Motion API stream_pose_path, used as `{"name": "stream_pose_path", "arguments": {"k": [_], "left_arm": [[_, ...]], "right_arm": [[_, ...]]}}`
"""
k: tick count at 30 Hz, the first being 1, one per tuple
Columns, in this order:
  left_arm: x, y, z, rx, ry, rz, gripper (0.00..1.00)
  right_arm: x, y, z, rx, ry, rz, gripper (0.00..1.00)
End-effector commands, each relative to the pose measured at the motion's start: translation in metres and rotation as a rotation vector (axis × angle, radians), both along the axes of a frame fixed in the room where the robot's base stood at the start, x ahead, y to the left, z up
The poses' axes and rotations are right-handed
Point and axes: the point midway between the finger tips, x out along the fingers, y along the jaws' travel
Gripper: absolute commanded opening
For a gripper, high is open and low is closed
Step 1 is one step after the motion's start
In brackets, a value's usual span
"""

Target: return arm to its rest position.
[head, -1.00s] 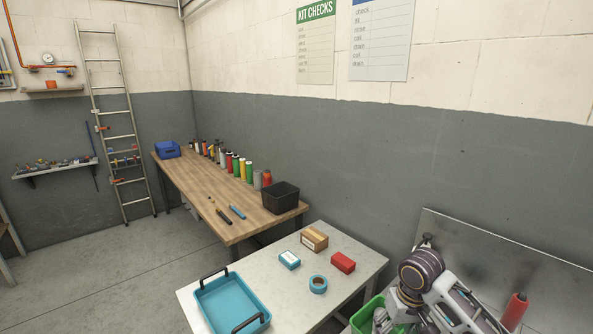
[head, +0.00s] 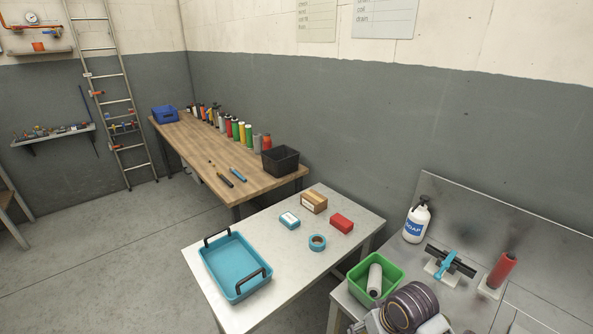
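Part of my own arm (head: 408,308) shows at the bottom right, in front of the metal bench. Neither gripper's fingers are in the head view, so I cannot see whether they hold anything. A green bin (head: 390,265) on the bench stands just behind the arm, with a white roll (head: 375,280) in it. The arm hides part of the bin's near side.
The metal bench (head: 478,270) bears a soap bottle (head: 417,221), a blue-handled tool (head: 446,264) and a red cylinder (head: 501,269). Floor at left is clear.

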Motion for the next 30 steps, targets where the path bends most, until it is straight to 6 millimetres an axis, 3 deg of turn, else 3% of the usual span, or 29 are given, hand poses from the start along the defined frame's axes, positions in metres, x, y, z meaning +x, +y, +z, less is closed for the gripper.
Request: {"name": "stream_pose_path", "arguments": {"k": [15, 30], "left_arm": [[0.000, 0.000, 0.000, 0.000, 0.001, 0.000, 0.40], [0.000, 0.000, 0.000, 0.000, 0.001, 0.000, 0.40]], "right_arm": [[-0.052, -0.015, -0.015, -0.048, -0.063, -0.027, 0.65], [-0.077, -0.033, -0.017, -0.102, -0.080, -0.046, 0.65]]}}
